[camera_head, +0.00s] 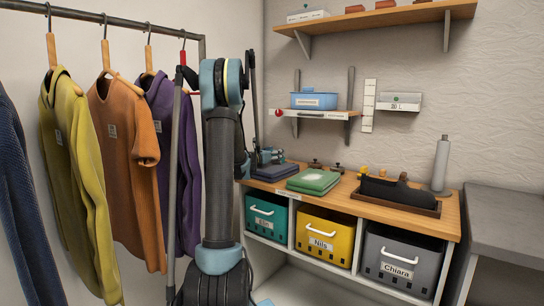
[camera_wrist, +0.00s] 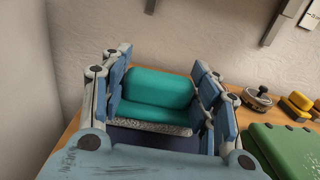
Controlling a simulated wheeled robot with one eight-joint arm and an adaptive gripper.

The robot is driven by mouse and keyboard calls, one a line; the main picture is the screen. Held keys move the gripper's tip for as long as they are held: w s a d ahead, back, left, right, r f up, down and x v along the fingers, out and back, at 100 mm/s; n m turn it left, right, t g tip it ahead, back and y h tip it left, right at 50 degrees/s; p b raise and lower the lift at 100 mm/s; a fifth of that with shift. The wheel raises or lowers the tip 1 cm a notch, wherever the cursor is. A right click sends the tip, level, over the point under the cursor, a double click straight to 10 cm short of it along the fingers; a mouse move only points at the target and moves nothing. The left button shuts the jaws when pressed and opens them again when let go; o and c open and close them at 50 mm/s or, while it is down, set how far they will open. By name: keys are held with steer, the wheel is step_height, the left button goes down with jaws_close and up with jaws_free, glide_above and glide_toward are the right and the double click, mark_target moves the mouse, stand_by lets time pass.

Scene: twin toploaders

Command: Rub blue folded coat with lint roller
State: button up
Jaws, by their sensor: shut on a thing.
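My gripper (camera_wrist: 158,100) is shut on a teal block-shaped tool (camera_wrist: 160,87) with a speckled grey underside, its pads on the two sides. I cannot tell for sure that this tool is the lint roller. In the head view my gripper (camera_head: 268,157) is low over the left end of the wooden counter, at the blue folded coat (camera_head: 275,174). The dark blue coat also shows below the tool in the wrist view (camera_wrist: 150,138), partly hidden by my gripper. Whether the tool touches the cloth I cannot tell.
A green folded garment (camera_head: 314,181) lies right of the coat. Small knobbed objects (camera_head: 338,169) stand behind. A dark shape lies on a tray (camera_head: 425,209), and a pale cylinder (camera_head: 441,163) stands beyond it. Shelves (camera_head: 318,114) hang above; clothes (camera_head: 125,150) hang left.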

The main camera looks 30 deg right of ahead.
steer(key=shift+r, duration=2.95)
steer(key=shift+r, duration=1.5)
